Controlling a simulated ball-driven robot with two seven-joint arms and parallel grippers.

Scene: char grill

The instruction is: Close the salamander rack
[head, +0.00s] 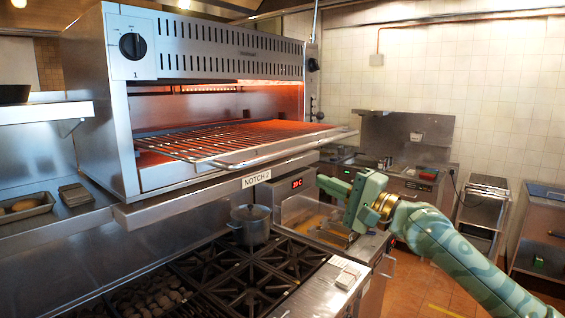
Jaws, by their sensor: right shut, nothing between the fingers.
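The salamander (210,45) is a steel broiler at the upper left, glowing orange inside. Its wire rack (215,140) sticks out of the front opening, with a curved bar handle (285,149) along its front edge. A label reading "NOTCH 2" (257,179) is on the ledge below. My right gripper (334,190) is shut and empty, to the right of and below the rack handle, apart from it. My left gripper is not in view.
A burner range (250,275) with a lidded steel pot (250,222) lies below the salamander. A fryer (400,170) stands behind my right arm. A tray with food (22,207) sits at the left. The tiled floor at the right is open.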

